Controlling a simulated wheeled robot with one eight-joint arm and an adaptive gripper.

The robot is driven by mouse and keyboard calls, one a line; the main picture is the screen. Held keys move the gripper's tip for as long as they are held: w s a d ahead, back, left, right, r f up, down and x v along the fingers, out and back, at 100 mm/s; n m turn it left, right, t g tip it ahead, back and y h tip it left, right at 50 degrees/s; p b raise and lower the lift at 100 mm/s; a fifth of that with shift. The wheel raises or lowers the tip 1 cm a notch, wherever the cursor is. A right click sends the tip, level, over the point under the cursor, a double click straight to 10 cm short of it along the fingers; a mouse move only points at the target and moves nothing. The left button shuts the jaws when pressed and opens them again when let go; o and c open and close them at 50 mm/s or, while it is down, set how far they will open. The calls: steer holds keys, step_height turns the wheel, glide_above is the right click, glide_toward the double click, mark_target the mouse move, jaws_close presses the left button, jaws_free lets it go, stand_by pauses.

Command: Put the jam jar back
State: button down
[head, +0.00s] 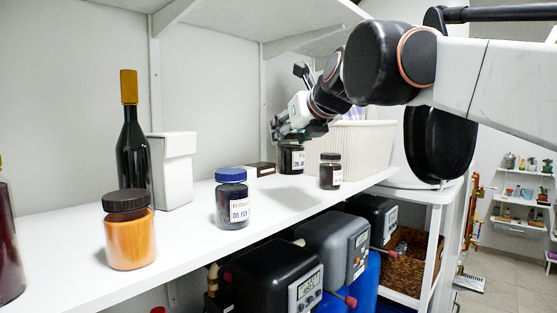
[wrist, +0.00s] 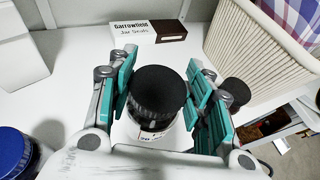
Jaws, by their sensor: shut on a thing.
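My gripper (head: 291,138) reaches down over the shelf and is shut on a dark jam jar (head: 291,160) with a black lid and a white label. In the wrist view, the gripper's teal-padded fingers (wrist: 161,90) stand on both sides of the jar's round black lid (wrist: 158,93). The jar is upright, at or just above the shelf (head: 278,208); I cannot tell if its base touches. Its lid is partly hidden by the fingers in the head view.
A smaller black-lidded jar (head: 330,172) stands close on the right, before a cream basket (head: 352,148). A jar-seals box (wrist: 148,32) lies behind. Leftward stand a blue-lidded jar (head: 232,199), an orange jar (head: 129,232), a dark bottle (head: 133,150) and a white container (head: 174,172).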

mark_target(290, 162)
steer(key=f, duration=0.3)
steer(key=shift+w, duration=0.2)
steer(key=shift+s+f+p, duration=0.1)
steer(key=shift+f+p, duration=0.35)
steer(key=shift+f, duration=1.55)
steer(key=shift+f, duration=0.1)
steer(key=c, duration=0.8)
jaws_free()
